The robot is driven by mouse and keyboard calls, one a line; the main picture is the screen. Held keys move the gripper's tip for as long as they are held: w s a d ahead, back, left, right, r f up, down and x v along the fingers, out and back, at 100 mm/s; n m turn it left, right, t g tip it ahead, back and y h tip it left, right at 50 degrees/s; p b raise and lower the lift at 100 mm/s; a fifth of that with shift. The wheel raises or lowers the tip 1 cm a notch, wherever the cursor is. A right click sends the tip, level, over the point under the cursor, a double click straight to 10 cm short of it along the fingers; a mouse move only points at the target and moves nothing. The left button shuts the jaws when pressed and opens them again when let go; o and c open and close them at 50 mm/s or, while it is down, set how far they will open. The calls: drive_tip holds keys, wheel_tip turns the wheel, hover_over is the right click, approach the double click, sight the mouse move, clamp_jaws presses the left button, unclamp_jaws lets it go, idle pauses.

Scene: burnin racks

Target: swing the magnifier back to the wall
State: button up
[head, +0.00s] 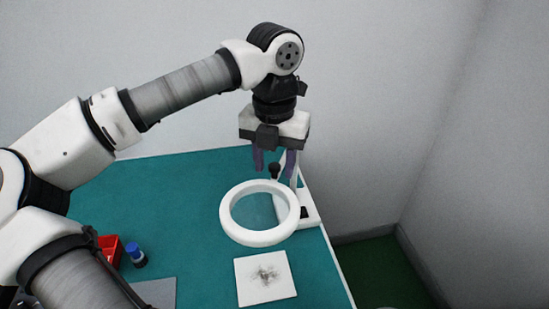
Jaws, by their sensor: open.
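The magnifier (231,226) is a white ring lens with a white arm and base (311,207) at the right edge of the teal bench. Its ring hangs over the bench, out in front of the base and the wall.
A white square with a small grey object (265,275) lies in front of the ring. A blue-capped bottle (136,255), a red bin (110,248) and a grey plate (156,292) are at the left. The white wall (380,90) stands behind; the bench (190,210) is clear mid-left.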

drive_tip(key=shift+f, duration=0.2)
clamp_jaws()
